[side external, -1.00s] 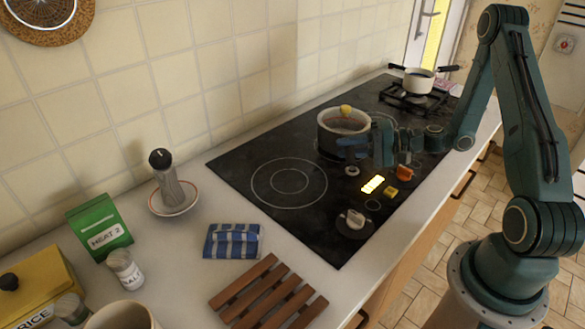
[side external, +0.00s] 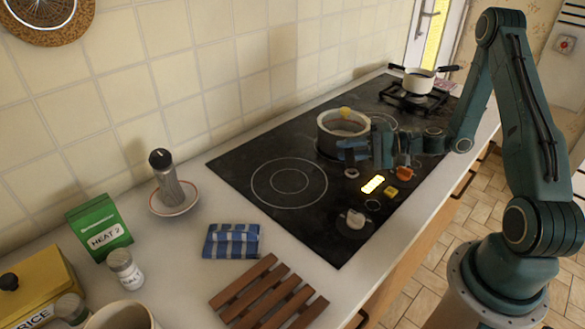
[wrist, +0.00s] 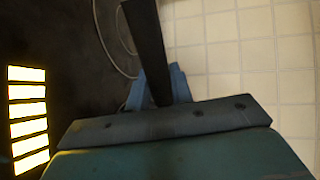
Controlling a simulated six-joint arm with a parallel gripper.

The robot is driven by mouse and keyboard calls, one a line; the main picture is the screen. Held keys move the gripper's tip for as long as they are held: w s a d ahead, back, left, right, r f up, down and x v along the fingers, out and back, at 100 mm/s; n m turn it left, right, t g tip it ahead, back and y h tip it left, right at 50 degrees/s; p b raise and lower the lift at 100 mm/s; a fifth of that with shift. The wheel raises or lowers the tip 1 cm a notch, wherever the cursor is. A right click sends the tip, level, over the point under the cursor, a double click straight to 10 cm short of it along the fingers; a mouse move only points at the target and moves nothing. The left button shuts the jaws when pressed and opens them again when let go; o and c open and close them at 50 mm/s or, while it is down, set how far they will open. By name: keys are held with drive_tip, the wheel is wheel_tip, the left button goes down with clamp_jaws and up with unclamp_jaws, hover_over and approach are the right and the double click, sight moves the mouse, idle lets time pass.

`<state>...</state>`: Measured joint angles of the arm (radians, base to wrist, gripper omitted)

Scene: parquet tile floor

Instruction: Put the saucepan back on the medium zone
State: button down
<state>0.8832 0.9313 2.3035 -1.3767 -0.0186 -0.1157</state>
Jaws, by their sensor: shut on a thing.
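The saucepan (side external: 343,132) is a grey metal pot at the middle of the black hob (side external: 240,155), with a small yellow round thing (side external: 345,112) at its far rim. My gripper (side external: 358,150) is at the pan's near right side, shut on its handle. In the wrist view, the dark handle (wrist: 148,45) runs between the blue fingers (wrist: 160,85). A large ringed zone (side external: 289,182) lies bare left of the pan. I cannot tell whether the pan touches the glass, and any zone under it is mostly hidden.
A white pan (side external: 418,81) stands on a gas burner at the back. A wooden rack (side external: 268,293), blue cloth (side external: 232,241) and pepper mill (side external: 168,180) are on the counter at left.

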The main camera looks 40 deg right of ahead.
drive_tip(key=shift+f, duration=0.15)
drive_tip(key=c, duration=1.1)
unclamp_jaws()
drive_tip(key=shift+c, duration=0.2)
drive_tip(key=shift+f, duration=0.1)
drive_tip(key=shift+s, duration=0.1)
drive_tip(key=shift+v, duration=0.8)
drive_tip(key=v, duration=0.3)
wheel_tip(320, 180, up, 7)
